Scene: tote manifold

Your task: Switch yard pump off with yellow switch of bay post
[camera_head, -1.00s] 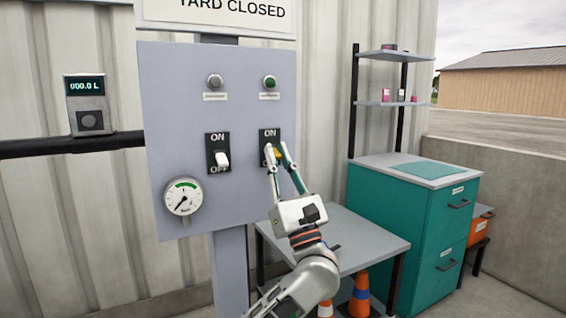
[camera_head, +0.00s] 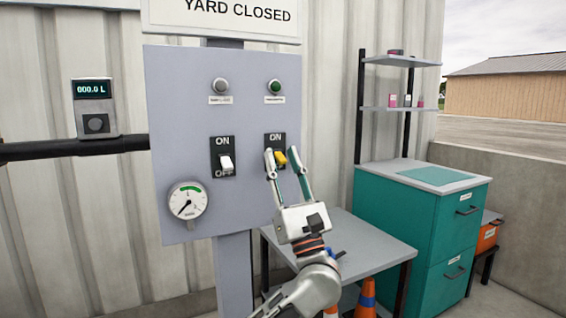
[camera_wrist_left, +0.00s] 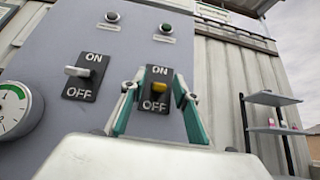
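The bay post's grey panel (camera_head: 167,110) carries the yellow switch (camera_head: 281,158) on a black ON/OFF plate at the right. Its lever sticks out between the two words; I cannot tell its setting. In the left wrist view the yellow lever (camera_wrist_left: 158,86) sits above the OFF label. My left gripper (camera_head: 281,153) is open, one finger on each side of the yellow switch, holding nothing; its fingers (camera_wrist_left: 155,88) also frame the plate in the wrist view. Whether they touch the panel is unclear. The right gripper is out of view.
A white switch (camera_head: 227,162) sits left of the yellow one, with a gauge (camera_head: 187,203) below. A green lamp (camera_head: 275,86) is above the yellow switch. A grey table (camera_head: 355,245), traffic cones (camera_head: 366,297) and a teal cabinet (camera_head: 400,220) stand to the right.

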